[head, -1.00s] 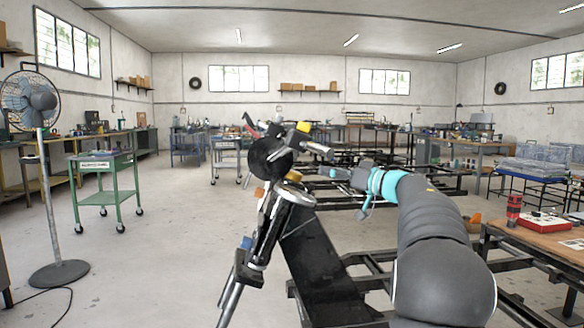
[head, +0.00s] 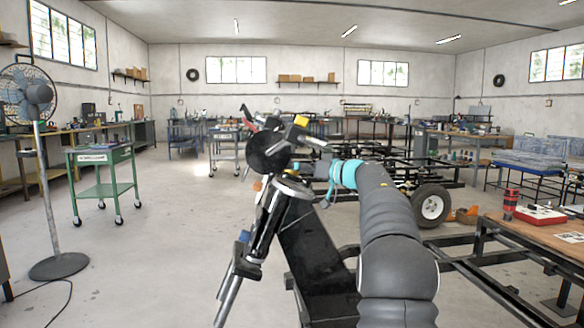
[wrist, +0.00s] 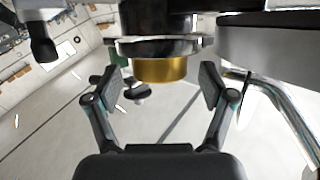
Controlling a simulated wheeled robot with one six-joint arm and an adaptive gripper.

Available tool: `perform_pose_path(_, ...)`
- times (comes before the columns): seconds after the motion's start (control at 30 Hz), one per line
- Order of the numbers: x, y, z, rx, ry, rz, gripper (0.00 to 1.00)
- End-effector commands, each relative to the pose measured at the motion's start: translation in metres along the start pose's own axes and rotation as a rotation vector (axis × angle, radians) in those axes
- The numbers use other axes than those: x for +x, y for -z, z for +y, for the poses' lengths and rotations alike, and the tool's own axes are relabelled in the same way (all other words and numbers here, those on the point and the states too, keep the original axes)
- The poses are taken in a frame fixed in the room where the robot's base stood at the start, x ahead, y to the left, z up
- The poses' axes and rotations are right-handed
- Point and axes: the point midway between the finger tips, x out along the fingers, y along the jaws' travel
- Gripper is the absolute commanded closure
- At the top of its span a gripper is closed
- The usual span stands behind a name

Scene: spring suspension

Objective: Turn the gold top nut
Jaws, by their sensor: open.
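The gold nut (wrist: 160,70) shows in the wrist view as a short gold cylinder against a wide silver collar (wrist: 160,46). My gripper (wrist: 156,88) is open, with one finger on each side of the nut. Gaps show between both finger pads and the nut, so nothing is held. In the head view my gripper is at the top of the black and silver suspension fork (head: 268,225), small and partly lost among the parts there. I cannot make out the gold nut clearly in the head view.
A black round part and handlebar (head: 268,152) stand close above the fork top. A silver tube (wrist: 285,120) runs beside my right finger in the wrist view. A black frame with a wheel (head: 430,205) is behind my arm. A green cart (head: 100,157) stands left; floor between is clear.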

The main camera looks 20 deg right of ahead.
Motion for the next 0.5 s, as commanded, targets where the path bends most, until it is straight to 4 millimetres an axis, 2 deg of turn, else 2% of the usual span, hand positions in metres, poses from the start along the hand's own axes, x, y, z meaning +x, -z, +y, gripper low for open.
perform_pose_path(0.03, 0.007, 0.000, 0.000, 0.000, 0.001, -0.001, 0.18)
perform_pose_path(0.2, 0.017, 0.000, 0.000, -0.001, 0.000, 0.000, 0.18)
perform_pose_path(0.5, 0.019, 0.000, 0.000, -0.001, 0.000, 0.000, 0.18)
